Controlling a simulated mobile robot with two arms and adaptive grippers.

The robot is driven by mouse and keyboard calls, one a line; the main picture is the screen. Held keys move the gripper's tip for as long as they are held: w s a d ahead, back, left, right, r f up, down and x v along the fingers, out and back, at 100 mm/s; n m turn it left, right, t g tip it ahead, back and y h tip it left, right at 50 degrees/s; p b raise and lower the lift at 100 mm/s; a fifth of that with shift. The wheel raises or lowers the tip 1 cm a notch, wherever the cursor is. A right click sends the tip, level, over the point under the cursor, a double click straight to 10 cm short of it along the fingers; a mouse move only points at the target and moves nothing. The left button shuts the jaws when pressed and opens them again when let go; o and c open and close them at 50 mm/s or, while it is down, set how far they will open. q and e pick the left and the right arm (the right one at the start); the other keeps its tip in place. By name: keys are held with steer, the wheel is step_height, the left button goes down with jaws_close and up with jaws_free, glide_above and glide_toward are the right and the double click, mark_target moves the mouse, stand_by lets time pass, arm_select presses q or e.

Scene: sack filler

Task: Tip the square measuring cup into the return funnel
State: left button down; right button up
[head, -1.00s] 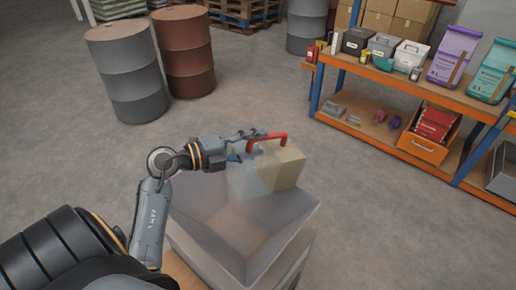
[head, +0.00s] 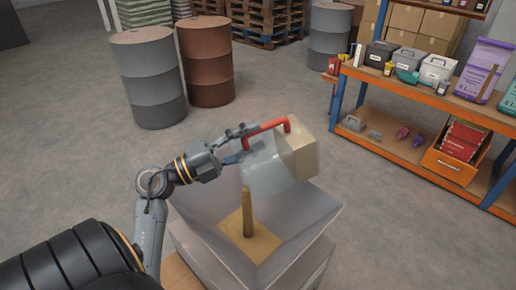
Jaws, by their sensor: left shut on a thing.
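The square measuring cup (head: 272,172) is clear, with a red handle (head: 266,133) on its upper side. My left gripper (head: 243,144) is shut on the handle and holds the cup above the return funnel. The cup is tipped over, its mouth end toward the lower left. Tan material still shows at its right end. A tan stream (head: 248,213) drops into the grey square funnel (head: 312,217), and a tan patch (head: 262,243) lies in the funnel's bottom. The fingers partly hide the handle's left end. My right gripper is not in view.
A grey drum (head: 150,82) and a brown drum (head: 207,65) stand at the back left. An orange-edged shelf (head: 420,88) with boxes, sacks and an orange bin (head: 456,158) is at the right. The floor between is clear.

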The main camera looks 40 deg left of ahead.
mark_target(233, 147)
arm_select(q)
steer(key=shift+s+a+f+t+h+b, duration=0.1)
steer(key=shift+s+a+t+h+b, duration=0.3)
steer(key=shift+b, duration=0.55)
steer(key=shift+s+a+f+t+h+b, duration=0.15)
steer(key=shift+s+t+b, duration=0.3)
steer(key=shift+s+b, duration=0.4)
steer(key=shift+s+a+f+t+h+b, duration=0.15)
steer(key=shift+s+a+t+b, duration=0.25)
steer(key=shift+b, duration=0.7)
steer(key=shift+s+a+t+h+b, duration=0.3)
steer(key=shift+s+t+b, duration=0.35)
steer(key=shift+b, duration=0.45)
steer(key=shift+s+a+t+h+b, duration=0.25)
steer(key=shift+s+t+b, duration=0.3)
steer(key=shift+b, duration=0.55)
steer(key=shift+s, duration=0.1)
step_height(233, 147, up, 3)
steer(key=g+y+p, duration=0.1)
steer(key=g+p, duration=0.1)
steer(key=p, duration=0.5)
steer(key=g+y+p, duration=0.1)
steer(key=g+p, duration=0.2)
steer(key=p, duration=0.4)
steer(key=shift+y, duration=0.35)
